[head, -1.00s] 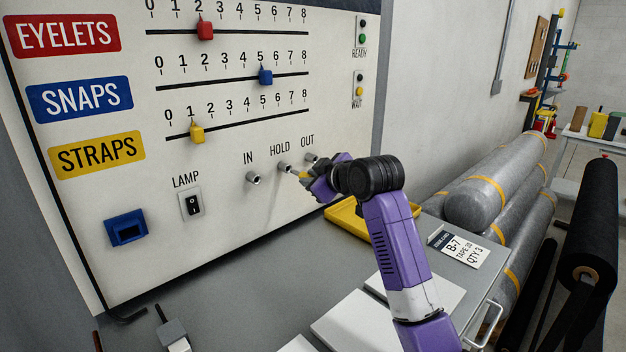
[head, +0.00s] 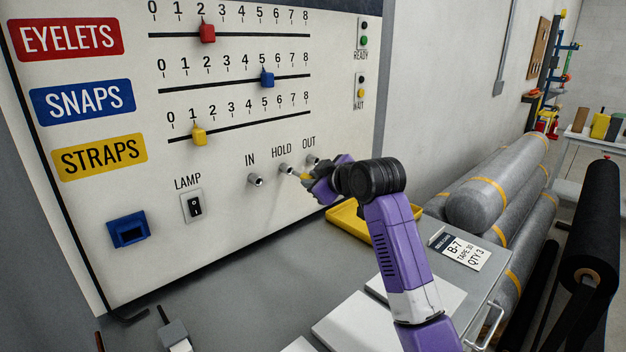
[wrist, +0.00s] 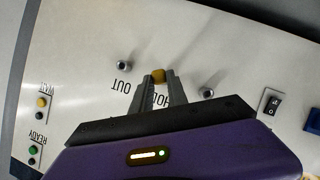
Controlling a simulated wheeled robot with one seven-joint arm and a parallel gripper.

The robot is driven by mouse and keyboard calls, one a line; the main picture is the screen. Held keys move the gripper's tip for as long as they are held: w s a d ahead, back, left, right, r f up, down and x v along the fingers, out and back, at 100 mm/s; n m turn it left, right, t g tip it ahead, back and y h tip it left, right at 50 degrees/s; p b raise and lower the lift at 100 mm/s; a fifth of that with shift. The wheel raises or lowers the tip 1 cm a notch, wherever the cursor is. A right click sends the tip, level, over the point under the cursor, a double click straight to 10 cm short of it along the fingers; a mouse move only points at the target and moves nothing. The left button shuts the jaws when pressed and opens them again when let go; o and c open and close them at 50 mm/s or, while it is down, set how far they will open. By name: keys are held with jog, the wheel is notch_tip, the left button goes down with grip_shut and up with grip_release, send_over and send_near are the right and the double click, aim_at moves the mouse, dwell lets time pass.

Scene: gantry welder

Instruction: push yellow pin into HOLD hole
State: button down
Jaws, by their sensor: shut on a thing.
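My gripper (head: 308,178) is at the panel, just right of and below the HOLD hole (head: 285,169) in the head view. In the wrist view its fingers (wrist: 159,84) are shut on the yellow pin (wrist: 158,75), whose rounded yellow end shows between the fingertips. The HOLD label is partly covered by the fingers there, and the HOLD hole is hidden behind the pin and fingers. In the head view the pin is too small to tell whether its tip touches the hole.
The IN hole (head: 255,180) and OUT hole (head: 312,159) flank HOLD. The lamp switch (head: 194,206) and a blue socket (head: 127,230) are to the left. A yellow tray (head: 346,220) lies on the grey bench below my gripper. Slider knobs sit higher on the panel.

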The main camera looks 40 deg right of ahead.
aim_at(302, 174)
jog(key=shift+w, duration=1.95)
jog(key=c, duration=1.2)
grip_release()
jog(key=b+v, duration=0.1)
jog(key=v, duration=0.6)
jog(key=shift+s+r, duration=0.15)
jog(key=shift+s, duration=0.2)
jog(key=shift+a, duration=0.1)
